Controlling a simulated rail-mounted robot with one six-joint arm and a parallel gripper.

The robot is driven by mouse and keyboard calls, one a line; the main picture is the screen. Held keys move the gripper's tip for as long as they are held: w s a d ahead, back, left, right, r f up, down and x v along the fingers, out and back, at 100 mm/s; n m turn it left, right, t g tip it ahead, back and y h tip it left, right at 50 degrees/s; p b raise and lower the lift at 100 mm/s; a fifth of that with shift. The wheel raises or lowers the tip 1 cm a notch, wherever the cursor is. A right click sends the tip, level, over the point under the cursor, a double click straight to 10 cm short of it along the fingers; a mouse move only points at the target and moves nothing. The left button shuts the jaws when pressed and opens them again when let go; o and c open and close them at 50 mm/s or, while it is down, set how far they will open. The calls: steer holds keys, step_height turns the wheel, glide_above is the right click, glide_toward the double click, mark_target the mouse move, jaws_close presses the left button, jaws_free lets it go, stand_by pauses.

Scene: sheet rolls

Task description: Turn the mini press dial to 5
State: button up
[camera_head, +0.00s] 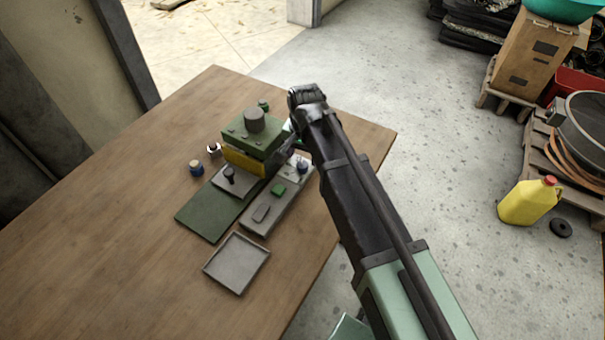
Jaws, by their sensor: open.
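The mini press (252,140) stands on the wooden table, with a green top, a grey cylinder on it and a yellow block below. My gripper (280,158) is open, by the press's right side above the panel's far end, partly hidden by my arm. I cannot tell whether it touches anything.
A dark green base plate (205,213) with a black-handled part lies in front of the press. A shallow grey tray (237,263) lies nearer. The table's left side is clear.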

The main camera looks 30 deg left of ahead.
mark_target(303, 165)
step_height(303, 165, down, 4)
steer(key=shift+f+b, duration=0.2)
steer(key=shift+b, duration=1.05)
steer(key=shift+r, duration=0.1)
steer(key=c, duration=0.9)
